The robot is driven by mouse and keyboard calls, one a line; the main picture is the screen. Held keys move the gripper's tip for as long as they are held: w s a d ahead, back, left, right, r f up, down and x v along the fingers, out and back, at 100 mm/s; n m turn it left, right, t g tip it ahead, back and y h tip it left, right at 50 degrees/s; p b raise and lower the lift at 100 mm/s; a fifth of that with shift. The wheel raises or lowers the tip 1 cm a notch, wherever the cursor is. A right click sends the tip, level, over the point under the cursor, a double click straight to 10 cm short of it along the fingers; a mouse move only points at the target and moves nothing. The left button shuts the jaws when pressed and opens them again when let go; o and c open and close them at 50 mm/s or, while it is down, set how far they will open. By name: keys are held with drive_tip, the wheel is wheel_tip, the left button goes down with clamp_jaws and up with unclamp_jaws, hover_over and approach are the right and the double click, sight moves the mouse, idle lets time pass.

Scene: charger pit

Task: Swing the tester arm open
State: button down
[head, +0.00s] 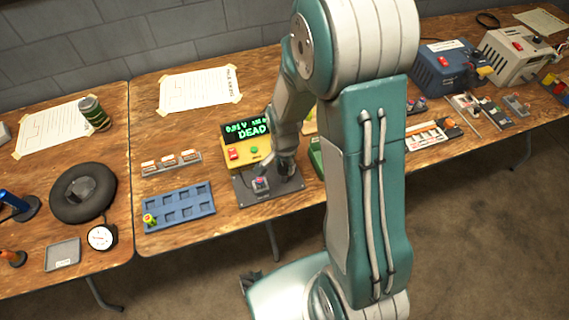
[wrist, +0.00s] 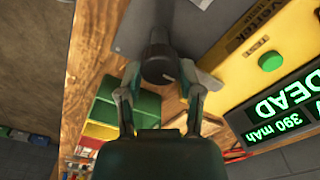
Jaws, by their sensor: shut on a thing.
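The yellow tester (head: 247,152) stands on the table, and its green-lettered screen (head: 248,131) reads DEAD. A dark grey plate (head: 285,187) lies in front of it, with a small holder (head: 260,185) on it. My gripper (head: 286,170) is low over the plate's right side. In the wrist view my gripper (wrist: 160,70) has its two fingers on either side of a dark round knob (wrist: 158,58), which I take to be the tester arm's handle. It is shut on this knob beside the yellow tester face (wrist: 240,50). The rest of the tester arm is mostly hidden.
A blue slotted tray (head: 180,205) and a rack of small blocks (head: 171,162) lie left of the tester. A green box (head: 317,158) is close on the right, partly behind my arm. A blue power unit (head: 442,68) stands farther right. The table's front edge is near.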

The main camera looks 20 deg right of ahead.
sight(283, 167)
drive_tip(key=shift+s+f, duration=0.1)
drive_tip(key=shift+s, duration=0.05)
idle(0.4)
drive_tip(key=shift+c, duration=1.3)
unclamp_jaws()
drive_tip(key=shift+a, duration=0.15)
drive_tip(key=shift+w+r, duration=0.2)
drive_tip(key=shift+r, duration=0.15)
wheel_tip(283, 167, up, 11)
drive_tip(key=shift+a+r, duration=0.1)
drive_tip(key=shift+r, duration=0.05)
